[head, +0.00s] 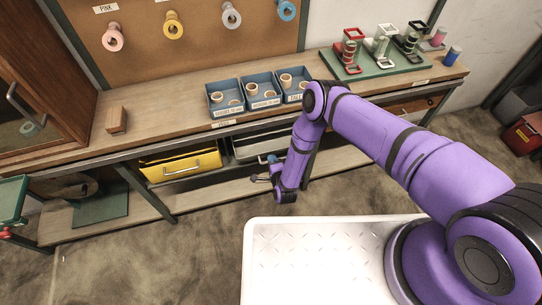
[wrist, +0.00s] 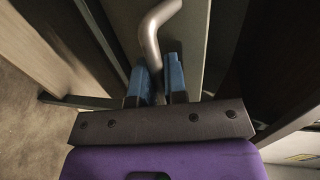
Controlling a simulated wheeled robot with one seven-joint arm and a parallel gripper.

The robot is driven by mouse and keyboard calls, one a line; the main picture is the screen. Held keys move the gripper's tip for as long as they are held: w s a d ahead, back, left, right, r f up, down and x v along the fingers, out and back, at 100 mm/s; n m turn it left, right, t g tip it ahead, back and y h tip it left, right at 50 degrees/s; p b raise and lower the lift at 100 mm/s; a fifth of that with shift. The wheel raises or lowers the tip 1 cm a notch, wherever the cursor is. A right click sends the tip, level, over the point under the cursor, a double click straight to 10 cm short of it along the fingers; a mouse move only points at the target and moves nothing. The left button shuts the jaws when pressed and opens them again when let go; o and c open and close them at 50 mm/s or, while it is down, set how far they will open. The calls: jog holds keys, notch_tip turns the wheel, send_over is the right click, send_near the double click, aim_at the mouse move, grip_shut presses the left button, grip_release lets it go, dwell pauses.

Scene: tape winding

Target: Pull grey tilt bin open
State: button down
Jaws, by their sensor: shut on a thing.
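The grey tilt bin (head: 247,152) hangs under the workbench, to the right of the yellow bin. My gripper (head: 262,170) is at the front of the grey bin, low under the bench edge. In the wrist view, my gripper (wrist: 160,80) has its two blue fingers on either side of a curved metal handle (wrist: 150,35), shut on it. The grey bin's front face (wrist: 186,30) shows behind the handle in the wrist view. My arm hides the right part of the bin in the head view.
A yellow bin (head: 181,165) with a handle is left of the grey one. The bench top (head: 160,118) holds blue trays (head: 224,98), a wooden block (head: 116,119) and a green board (head: 372,66) with stands. Open floor (head: 190,220) lies in front.

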jog(key=shift+s+d+f, duration=0.15)
jog(key=shift+s+f, duration=0.4)
jog(key=shift+f, duration=0.1)
jog(key=c, duration=1.2)
grip_release()
jog(key=v, duration=1)
jog(key=shift+s+d, duration=0.15)
jog(key=shift+s, duration=0.25)
